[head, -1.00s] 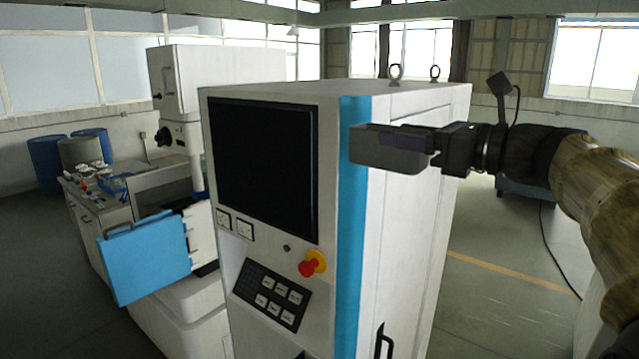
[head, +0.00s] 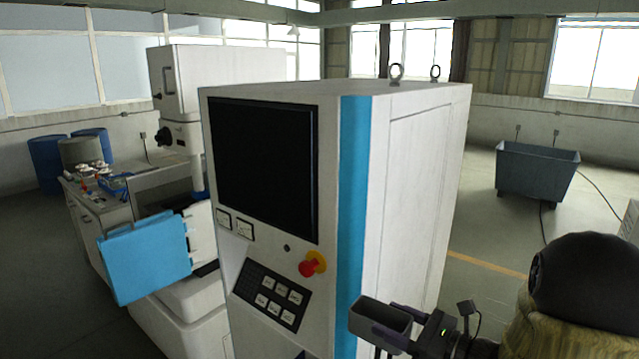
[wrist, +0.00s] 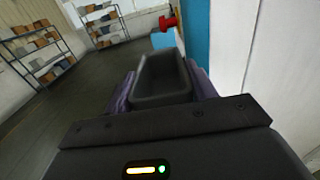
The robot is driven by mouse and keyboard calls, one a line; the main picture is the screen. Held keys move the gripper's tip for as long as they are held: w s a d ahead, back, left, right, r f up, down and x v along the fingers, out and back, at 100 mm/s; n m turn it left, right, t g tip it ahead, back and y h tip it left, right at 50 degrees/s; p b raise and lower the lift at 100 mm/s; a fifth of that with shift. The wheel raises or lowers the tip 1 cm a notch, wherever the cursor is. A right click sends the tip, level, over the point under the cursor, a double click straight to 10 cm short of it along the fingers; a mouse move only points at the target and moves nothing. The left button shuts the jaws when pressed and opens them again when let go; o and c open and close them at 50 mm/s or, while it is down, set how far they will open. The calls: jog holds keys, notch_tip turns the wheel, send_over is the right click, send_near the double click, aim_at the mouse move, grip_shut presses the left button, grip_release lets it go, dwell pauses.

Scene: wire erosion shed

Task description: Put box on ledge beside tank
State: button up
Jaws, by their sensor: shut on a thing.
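A small dark grey open-topped box (head: 372,316) is held in my gripper (head: 398,325), low in front of the white cabinet's right side in the head view. In the wrist view the box (wrist: 163,82) sits between the purple finger pads of my gripper (wrist: 162,92), its open top showing and empty. The wire erosion machine (head: 215,70) stands at the left behind the cabinet, with a blue door panel (head: 148,258) on its front. The tank and the ledge beside it are not clearly seen; the cabinet and the panel cover much of that area.
The white control cabinet (head: 415,190), with a dark screen and a red stop knob (head: 312,264), stands close to my gripper. A workbench (head: 95,210) with small items is at the left. A grey tub (head: 537,175) stands at the back right. Shelves with bins (wrist: 35,45) show in the wrist view.

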notch_tip(320, 180, down, 39)
jog(key=d+b, duration=0.1)
jog(key=b, duration=0.6)
jog(key=shift+s, duration=0.45)
jog(key=f+m+t+h, duration=0.1)
jog(key=m+t+h, duration=0.1)
jog(key=m+h, duration=0.1)
jog(key=w+f+m+t+h, duration=0.1)
jog(key=f+m+t+h, duration=0.1)
jog(key=m+h, duration=0.2)
jog(key=f+m+t+h, duration=0.2)
jog(key=m+t+h, duration=0.1)
jog(key=h, duration=0.4)
jog(key=shift+w+m, duration=0.3)
jog(key=shift+a, duration=0.15)
